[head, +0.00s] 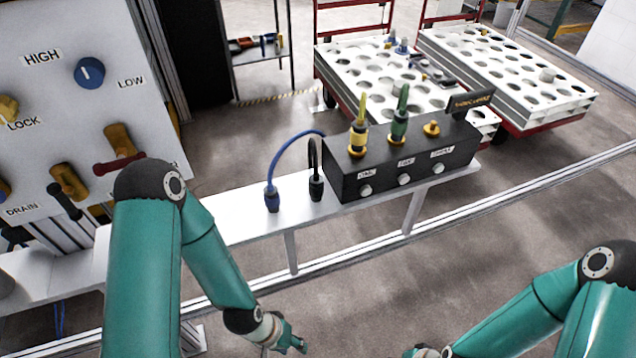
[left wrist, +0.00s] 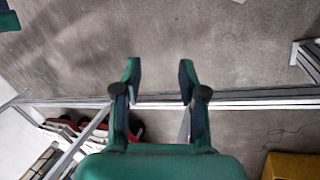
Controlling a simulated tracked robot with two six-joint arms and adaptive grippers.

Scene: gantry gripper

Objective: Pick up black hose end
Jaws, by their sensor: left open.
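The black hose end (head: 316,188) stands upright on the white shelf (head: 245,222), just left of the black box (head: 400,165). Its black hose arcs up to the box's left side. A blue hose end (head: 272,201) stands to its left, with a blue hose curving to the box. My left gripper (head: 292,345) is low at the bottom of the head view, apart from and nearer than the shelf. In the left wrist view its two fingers (left wrist: 160,75) are open and empty, with floor beyond. My right gripper (head: 422,352) is mostly cut off by the bottom edge.
The box carries yellow and green plugs on top and several front buttons. A panel (head: 55,110) with knobs and levers stands left. White carts (head: 505,75) with holes stand behind. A metal rail (head: 500,208) crosses the floor in front; clear floor lies nearer.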

